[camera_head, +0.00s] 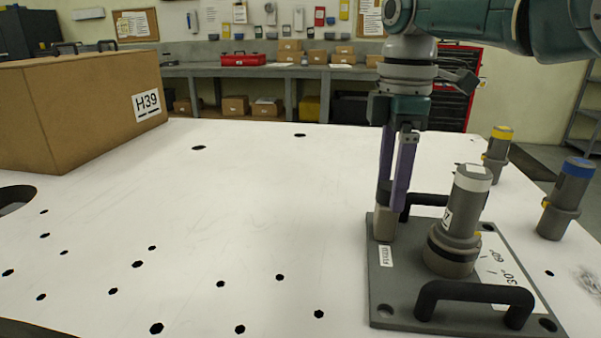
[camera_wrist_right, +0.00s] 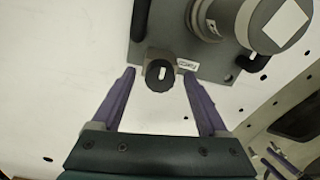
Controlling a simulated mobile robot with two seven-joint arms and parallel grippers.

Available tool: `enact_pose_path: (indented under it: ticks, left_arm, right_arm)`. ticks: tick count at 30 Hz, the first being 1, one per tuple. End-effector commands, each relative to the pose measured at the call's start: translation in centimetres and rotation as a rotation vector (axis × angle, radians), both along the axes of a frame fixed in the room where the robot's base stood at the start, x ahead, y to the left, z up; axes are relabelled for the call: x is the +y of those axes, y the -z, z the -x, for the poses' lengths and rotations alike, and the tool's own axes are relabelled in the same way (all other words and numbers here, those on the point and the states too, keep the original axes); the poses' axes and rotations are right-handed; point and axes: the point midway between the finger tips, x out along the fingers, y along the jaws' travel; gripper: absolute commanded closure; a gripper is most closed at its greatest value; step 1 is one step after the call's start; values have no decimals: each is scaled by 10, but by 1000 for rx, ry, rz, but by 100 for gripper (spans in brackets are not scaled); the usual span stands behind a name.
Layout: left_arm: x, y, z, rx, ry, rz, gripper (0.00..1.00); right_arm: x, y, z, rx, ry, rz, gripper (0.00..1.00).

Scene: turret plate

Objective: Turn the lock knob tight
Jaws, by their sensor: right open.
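The lock knob (camera_wrist_right: 160,72) is a dark oval piece on a small grey block at the edge of the grey turret plate (camera_wrist_right: 149,31). In the head view the block (camera_head: 384,225) stands at the plate's left side, and the purple fingers partly hide the knob. My right gripper (camera_head: 392,198) points down over it from above. In the right wrist view the open gripper (camera_wrist_right: 158,74) has one fingertip on each side of the knob, with gaps showing. A grey turret cylinder (camera_head: 463,205) with a white top stands on the plate (camera_head: 395,304).
A black handle (camera_head: 475,292) spans the plate's front, and another (camera_head: 430,199) is behind the turret. Grey cylinders with yellow (camera_head: 497,152) and blue (camera_head: 569,195) bands stand at right. A cardboard box (camera_head: 70,112) is at left. The white tabletop's middle is clear apart from holes.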

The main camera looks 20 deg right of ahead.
Motion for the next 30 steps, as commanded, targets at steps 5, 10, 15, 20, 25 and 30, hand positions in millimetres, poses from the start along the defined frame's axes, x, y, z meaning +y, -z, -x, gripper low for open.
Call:
enact_pose_path:
  ticks: [5,10,15,20,25,30]
  left_arm:
    - [0,0,0,0,0,0,30]
    - [0,0,0,1,0,0,30]
    - [0,0,0,1,1,0,30]
    - [0,0,0,1,1,0,30]
    - [0,0,0,2,1,-1,30]
    - [0,0,0,2,1,-1,30]
  right_arm:
    - [0,0,0,1,0,1,25]
    - [0,0,0,1,0,1,45]
    - [0,0,0,1,0,1,64]
    - [0,0,0,1,0,1,82]
    - [0,0,0,2,0,0,100]
    - [0,-1,0,2,2,0,100]
